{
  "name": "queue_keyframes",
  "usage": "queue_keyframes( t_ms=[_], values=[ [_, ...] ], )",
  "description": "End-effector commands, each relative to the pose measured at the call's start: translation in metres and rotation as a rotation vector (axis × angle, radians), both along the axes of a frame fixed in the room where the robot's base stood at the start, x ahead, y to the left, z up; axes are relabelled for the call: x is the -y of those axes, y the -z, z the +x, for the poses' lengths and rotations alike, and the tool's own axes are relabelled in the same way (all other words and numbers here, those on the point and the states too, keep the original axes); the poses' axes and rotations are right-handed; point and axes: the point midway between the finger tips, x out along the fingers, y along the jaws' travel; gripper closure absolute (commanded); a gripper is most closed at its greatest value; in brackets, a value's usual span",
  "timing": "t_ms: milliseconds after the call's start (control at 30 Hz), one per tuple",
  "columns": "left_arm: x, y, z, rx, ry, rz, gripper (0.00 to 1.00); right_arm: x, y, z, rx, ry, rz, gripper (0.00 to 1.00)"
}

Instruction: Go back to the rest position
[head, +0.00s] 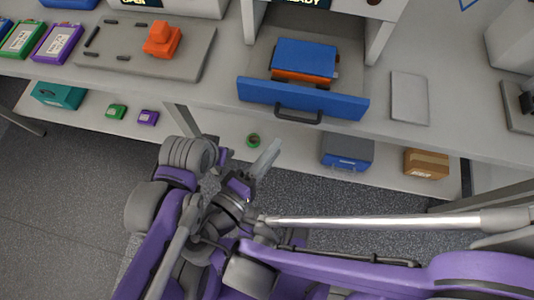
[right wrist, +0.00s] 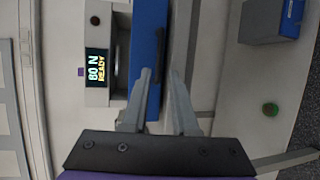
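My right gripper (head: 268,153) is in front of the bench, below the open drawer in the head view. In the right wrist view its two fingers (right wrist: 159,82) stand apart with nothing held between them. The blue-fronted drawer (head: 300,99) is pulled out, and its dark handle shows beyond the fingers. A blue and orange block (head: 304,58) lies in the drawer. My left arm is folded at the lower left of the head view. I cannot make out its gripper.
The bench holds a grey plate with an orange part (head: 162,40), green and purple packs at the left, and a flat grey panel (head: 409,97). The lower shelf holds a blue-grey case (head: 347,151), a cardboard box (head: 426,163) and a green roll (head: 253,140).

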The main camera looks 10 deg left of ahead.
Motion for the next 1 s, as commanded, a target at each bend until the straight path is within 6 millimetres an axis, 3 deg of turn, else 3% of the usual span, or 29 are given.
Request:
queue_keyframes(
  t_ms=[200,800,933,1000],
  values=[
    [0.0,0.0,0.0,0.0,0.0,0.0,0.5,-0.007,-0.003,-0.016,0.0,-0.001,0.0,0.73],
    [0.0,0.0,0.0,0.0,0.0,0.0,0.5,-0.007,-0.003,-0.016,-0.001,0.0,0.0,0.73],
    [0.0,-0.002,0.0,0.001,0.0,0.0,0.5,-0.005,0.002,-0.008,-0.031,-0.022,0.011,0.73],
    [0.0,-0.007,0.0,0.002,0.0,0.0,0.5,0.002,0.008,0.006,-0.075,-0.034,0.027,0.73]
  ],
)
